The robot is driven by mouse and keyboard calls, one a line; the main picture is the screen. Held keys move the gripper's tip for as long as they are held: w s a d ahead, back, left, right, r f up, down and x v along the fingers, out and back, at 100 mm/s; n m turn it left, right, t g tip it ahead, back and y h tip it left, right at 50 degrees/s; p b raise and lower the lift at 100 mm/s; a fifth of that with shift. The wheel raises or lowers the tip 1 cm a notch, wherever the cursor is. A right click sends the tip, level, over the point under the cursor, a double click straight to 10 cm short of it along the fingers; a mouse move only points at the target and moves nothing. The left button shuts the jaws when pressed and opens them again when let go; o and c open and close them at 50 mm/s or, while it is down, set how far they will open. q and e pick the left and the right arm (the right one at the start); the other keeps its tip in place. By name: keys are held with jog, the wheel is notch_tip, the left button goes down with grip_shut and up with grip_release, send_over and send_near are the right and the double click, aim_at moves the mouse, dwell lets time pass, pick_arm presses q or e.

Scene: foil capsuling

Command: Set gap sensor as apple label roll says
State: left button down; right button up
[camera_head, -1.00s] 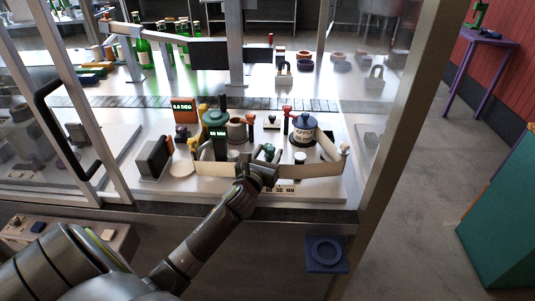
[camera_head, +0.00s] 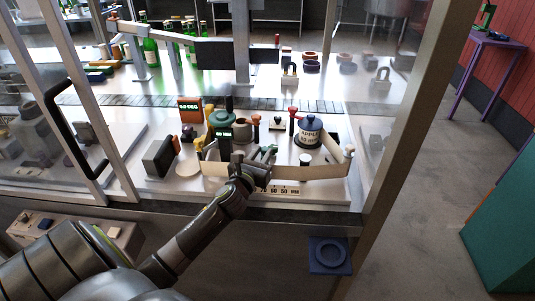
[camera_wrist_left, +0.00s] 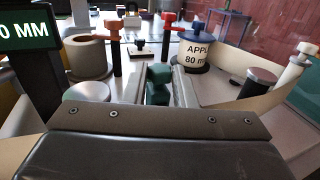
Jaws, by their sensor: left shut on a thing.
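The apple label roll (camera_head: 310,138) stands at the right of the machine bed. In the left wrist view its label (camera_wrist_left: 198,55) reads "APPL" and "80 m", cut off at the right. The gap sensor's green part (camera_wrist_left: 158,84) sits between the fingers of my left gripper (camera_wrist_left: 158,92), which is shut on it. In the head view my left gripper (camera_head: 258,168) is above the millimetre scale (camera_head: 284,190), partly covering it. A green-lit display (camera_wrist_left: 24,31) shows a number ending in "0 MM"; its first digit is cut off. My right gripper is not in view.
A cream label web (camera_head: 318,173) runs across the front of the bed around rollers. An orange display (camera_head: 189,106) stands at the back left. Red-topped posts (camera_head: 293,116) stand behind the gripper. A metal frame post (camera_head: 405,120) bounds the right side.

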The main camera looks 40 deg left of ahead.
pick_arm(q)
jog(key=c, duration=1.2)
grip_release()
jog(key=shift+d, duration=0.1)
jog(key=shift+o, duration=0.2)
jog(key=b+v, duration=0.3)
jog(key=v, duration=1.4)
jog(key=shift+s, duration=0.2)
jog(key=shift+c, duration=0.2)
